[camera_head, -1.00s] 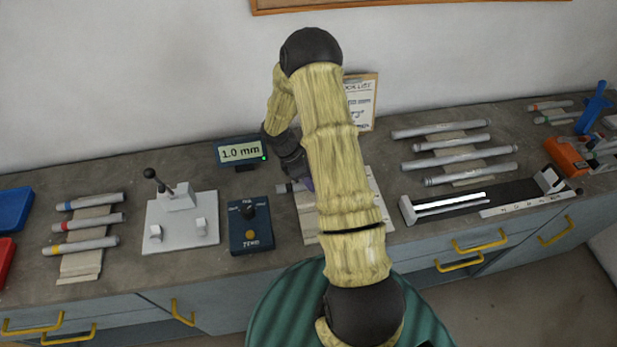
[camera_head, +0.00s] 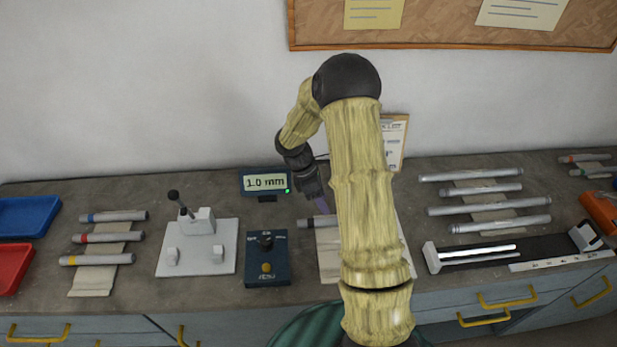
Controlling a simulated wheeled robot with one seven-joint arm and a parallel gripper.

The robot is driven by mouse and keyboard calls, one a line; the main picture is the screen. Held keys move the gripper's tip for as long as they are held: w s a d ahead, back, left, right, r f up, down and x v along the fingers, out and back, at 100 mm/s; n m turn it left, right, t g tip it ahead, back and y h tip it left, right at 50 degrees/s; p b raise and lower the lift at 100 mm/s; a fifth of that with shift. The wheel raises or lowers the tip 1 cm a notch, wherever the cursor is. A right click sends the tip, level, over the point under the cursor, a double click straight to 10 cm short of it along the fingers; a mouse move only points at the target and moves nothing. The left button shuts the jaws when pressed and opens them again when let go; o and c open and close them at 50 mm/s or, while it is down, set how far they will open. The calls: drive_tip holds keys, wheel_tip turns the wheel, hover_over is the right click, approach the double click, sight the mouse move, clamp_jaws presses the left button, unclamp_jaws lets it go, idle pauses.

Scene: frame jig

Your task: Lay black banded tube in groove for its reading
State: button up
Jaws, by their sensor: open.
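A grey tube (camera_head: 306,222) lies at the left edge of a pale rack in the middle of the bench. Its left end shows a dark band, and most of its length is hidden behind my arm. My gripper (camera_head: 322,205) is open, with purplish fingers pointing down just above and behind this tube. My arm partly covers the fingers, so I cannot tell whether they touch it. A light plate fixture (camera_head: 197,262) with two small support blocks and a black-knobbed lever stands to the left. A display (camera_head: 265,182) behind reads 1.0 mm.
A dark blue control box (camera_head: 267,272) stands between fixture and rack. Blue-, red- and yellow-banded tubes lie on a left rack (camera_head: 92,283). Several plain tubes lie on a right rack (camera_head: 484,188), behind a long black measuring channel (camera_head: 500,250). Blue (camera_head: 25,217) and red trays (camera_head: 12,268) sit far left.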

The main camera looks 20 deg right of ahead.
drive_tip(key=b+v, duration=0.1)
drive_tip(key=v, duration=0.9)
drive_tip(key=shift+b, duration=0.3)
drive_tip(key=shift+a, duration=0.1)
drive_tip(key=s+a+r+m+t+y, duration=0.2)
drive_tip(key=s+a+m+t, duration=0.1)
drive_tip(key=s+m, duration=0.4)
drive_tip(key=s+a+r+m+t+y, duration=0.1)
drive_tip(key=s+a+m+t, duration=0.1)
drive_tip(key=s+m, duration=0.6)
drive_tip(key=s+a, duration=0.1)
drive_tip(key=s, duration=0.1)
drive_tip(key=shift+s+a+r+t+y, duration=0.25)
drive_tip(key=shift+a+r+t+y, duration=0.1)
drive_tip(key=shift+a+t+y, duration=0.05)
idle(0.4)
